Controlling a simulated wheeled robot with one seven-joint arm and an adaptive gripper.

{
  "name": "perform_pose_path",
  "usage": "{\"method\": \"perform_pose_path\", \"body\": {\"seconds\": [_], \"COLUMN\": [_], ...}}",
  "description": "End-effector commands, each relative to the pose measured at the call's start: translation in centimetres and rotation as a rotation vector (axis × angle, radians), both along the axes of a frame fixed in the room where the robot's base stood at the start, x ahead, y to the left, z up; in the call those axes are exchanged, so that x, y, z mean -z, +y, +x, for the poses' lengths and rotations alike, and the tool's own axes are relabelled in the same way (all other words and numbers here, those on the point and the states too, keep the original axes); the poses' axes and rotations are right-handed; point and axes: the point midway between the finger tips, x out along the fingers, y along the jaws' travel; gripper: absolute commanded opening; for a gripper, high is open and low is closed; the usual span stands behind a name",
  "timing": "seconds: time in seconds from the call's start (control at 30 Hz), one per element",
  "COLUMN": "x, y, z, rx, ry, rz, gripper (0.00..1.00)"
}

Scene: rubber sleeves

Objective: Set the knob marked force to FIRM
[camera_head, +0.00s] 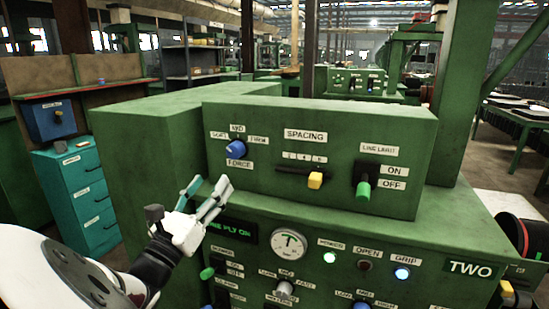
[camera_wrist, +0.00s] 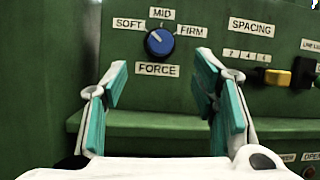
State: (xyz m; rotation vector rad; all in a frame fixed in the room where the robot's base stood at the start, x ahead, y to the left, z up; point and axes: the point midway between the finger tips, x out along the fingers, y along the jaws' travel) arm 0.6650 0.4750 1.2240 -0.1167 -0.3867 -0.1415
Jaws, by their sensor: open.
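The blue force knob (camera_head: 235,149) is on the upper panel of the green machine; it also shows in the wrist view (camera_wrist: 160,42). Labels SOFT (camera_wrist: 128,24), MID (camera_wrist: 162,13) and FIRM (camera_wrist: 191,31) ring it, with FORCE (camera_wrist: 157,69) below. Its white pointer mark slants to the upper left, seemingly between SOFT and MID. My gripper (camera_head: 208,188) is open and empty, in front of the machine and lower than the knob. In the wrist view its teal-padded fingers (camera_wrist: 161,85) stand wide apart, with the knob above the gap between them.
Right of the knob are a yellow spacing slider (camera_head: 315,180) and a green line light switch (camera_head: 363,190). A lower panel with a gauge (camera_head: 289,245), lamps and knobs juts out beneath. A green ledge (camera_wrist: 150,122) crosses below the knob.

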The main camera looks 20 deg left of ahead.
Motion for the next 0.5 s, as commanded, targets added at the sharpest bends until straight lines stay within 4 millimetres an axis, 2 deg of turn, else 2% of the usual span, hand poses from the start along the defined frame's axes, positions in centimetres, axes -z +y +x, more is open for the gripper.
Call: {"method": "perform_pose_path", "body": {"seconds": [0.03, 0.3, 0.5], "x": [-0.1, -2.1, -3.2], "y": [-0.2, -0.8, -1.1], "z": [1.3, 6.1, 8.4], "rx": [0.003, 0.001, 0.0], "ry": [-0.001, -0.001, 0.001], "rz": [0.003, 0.005, 0.004], "gripper": [0.53, 0.53, 0.53]}}
